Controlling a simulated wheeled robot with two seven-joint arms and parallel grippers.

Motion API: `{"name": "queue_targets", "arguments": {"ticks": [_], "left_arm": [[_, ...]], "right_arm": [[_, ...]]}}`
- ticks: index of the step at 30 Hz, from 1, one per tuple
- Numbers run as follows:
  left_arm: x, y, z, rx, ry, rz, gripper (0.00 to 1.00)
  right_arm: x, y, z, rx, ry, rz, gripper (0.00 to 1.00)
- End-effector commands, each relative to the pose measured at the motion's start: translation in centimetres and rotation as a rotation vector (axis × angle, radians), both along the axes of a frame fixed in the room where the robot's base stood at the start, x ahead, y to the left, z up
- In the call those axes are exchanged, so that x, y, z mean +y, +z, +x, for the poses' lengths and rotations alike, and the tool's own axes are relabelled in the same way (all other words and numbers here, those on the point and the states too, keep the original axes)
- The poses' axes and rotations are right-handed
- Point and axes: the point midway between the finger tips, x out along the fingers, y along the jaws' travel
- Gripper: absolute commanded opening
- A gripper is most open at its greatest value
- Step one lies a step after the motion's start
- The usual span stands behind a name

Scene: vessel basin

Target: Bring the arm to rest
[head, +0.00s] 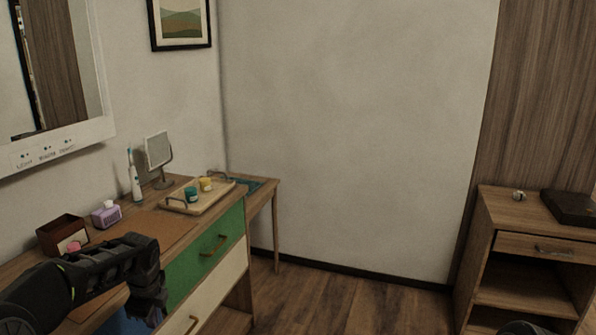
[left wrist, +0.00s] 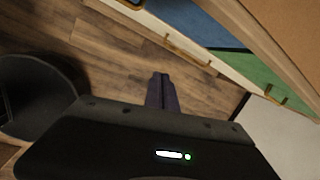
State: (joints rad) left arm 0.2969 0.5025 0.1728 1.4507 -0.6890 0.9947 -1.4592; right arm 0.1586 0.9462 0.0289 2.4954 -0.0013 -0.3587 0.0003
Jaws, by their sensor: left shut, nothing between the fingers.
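My left arm comes in from the left in the head view, in front of the wooden dresser (head: 210,295). My left gripper (head: 150,308) hangs low beside the dresser's front, fingers down. In the left wrist view the gripper (left wrist: 162,82) is shut and empty, its two fingers together above the wood floor. The dresser's green drawer (head: 206,250) and white drawer (head: 215,295) show to its right. A small dark piece at the bottom edge of the head view may be part of my right arm; its gripper does not show.
A wooden cabinet (head: 490,240) stands at the right. The floor (head: 340,300) between is clear.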

Motion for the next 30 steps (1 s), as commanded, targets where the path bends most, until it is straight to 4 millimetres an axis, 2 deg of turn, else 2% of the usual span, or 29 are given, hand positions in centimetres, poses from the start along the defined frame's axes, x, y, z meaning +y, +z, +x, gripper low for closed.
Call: {"name": "queue_targets", "arguments": {"ticks": [2,4,6,8,9,11,12,14,15,17,18,21,24,27,30], "left_arm": [[-2.9,-2.1,1.1,-0.095,0.149,-0.119,0.00],[-6.7,-5.3,1.5,-0.158,0.328,-0.276,0.00],[-11.1,-8.9,0.8,-0.179,0.524,-0.441,0.00],[-14.8,-12.0,-0.7,-0.166,0.707,-0.572,0.00],[-17.2,-14.0,-2.1,-0.146,0.834,-0.650,0.00],[-20.4,-16.8,-4.8,-0.104,1.027,-0.744,0.00],[-22.2,-18.6,-7.0,-0.071,1.155,-0.791,0.00],[-24.6,-20.9,-10.7,-0.016,1.339,-0.833,0.00],[-25.8,-22.3,-13.4,0.019,1.452,-0.842,0.00],[-27.2,-24.0,-17.6,0.065,1.591,-0.831,0.00],[-27.9,-24.8,-20.3,0.094,1.658,-0.811,0.00],[-29.0,-26.1,-26.1,0.155,1.736,-0.740,0.00],[-29.7,-26.7,-30.1,0.218,1.745,-0.672,0.00],[-30.2,-26.9,-32.2,0.254,1.735,-0.636,0.00],[-30.6,-27.1,-32.7,0.266,1.725,-0.626,0.00]], "right_arm": [[0.0,0.0,0.0,0.000,0.000,0.000,0.81],[0.0,0.0,0.0,0.000,0.000,0.000,0.81],[0.0,0.2,0.0,0.000,0.000,0.000,0.81],[0.0,0.4,0.0,0.000,0.000,0.000,0.81],[0.0,0.5,0.0,0.000,-0.001,0.000,0.81],[0.0,0.8,0.0,0.000,-0.001,0.000,0.81],[0.0,0.9,0.0,0.000,-0.001,0.000,0.81],[0.0,1.2,0.0,0.001,-0.001,0.000,0.81],[0.0,1.3,0.0,0.001,-0.001,0.000,0.81],[0.0,1.6,0.0,0.001,-0.001,0.000,0.81],[0.0,1.7,0.0,0.001,-0.001,0.000,0.81],[0.0,2.0,0.0,0.001,-0.001,0.000,0.81],[0.0,2.1,0.0,0.001,-0.001,0.000,0.81],[0.0,2.3,0.0,0.001,-0.001,0.000,0.81],[0.0,2.4,0.0,0.001,-0.001,0.000,0.81]]}}
